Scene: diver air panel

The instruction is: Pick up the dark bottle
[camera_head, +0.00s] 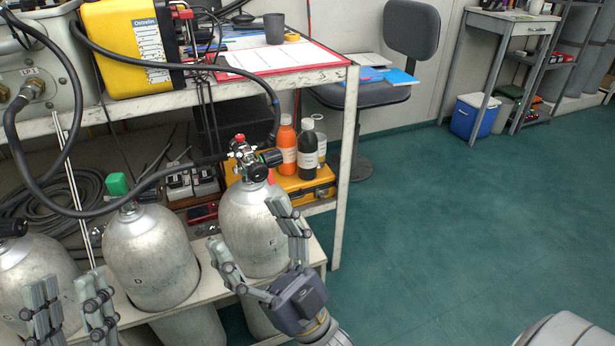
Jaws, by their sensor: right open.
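The dark bottle (308,146) stands upright on a yellow case on the bench's lower shelf, between an orange bottle (287,146) and a pale bottle (321,143) partly behind it. It has a dark cap and a pale label. My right gripper (245,224) is open and empty, in front of and below the bottle in the picture, apart from it, and overlapping a silver cylinder (240,205) in view. My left gripper (66,287) is at the lower left, its fingers apart with nothing seen between them, in front of the silver cylinders.
The yellow case (312,186) is under the bottles. A valve with a black hose (265,165) tops the nearest cylinder, left of the bottles. The bench leg (347,165) stands just right of them. A chair (375,95) is behind; the green floor (450,200) at right is clear.

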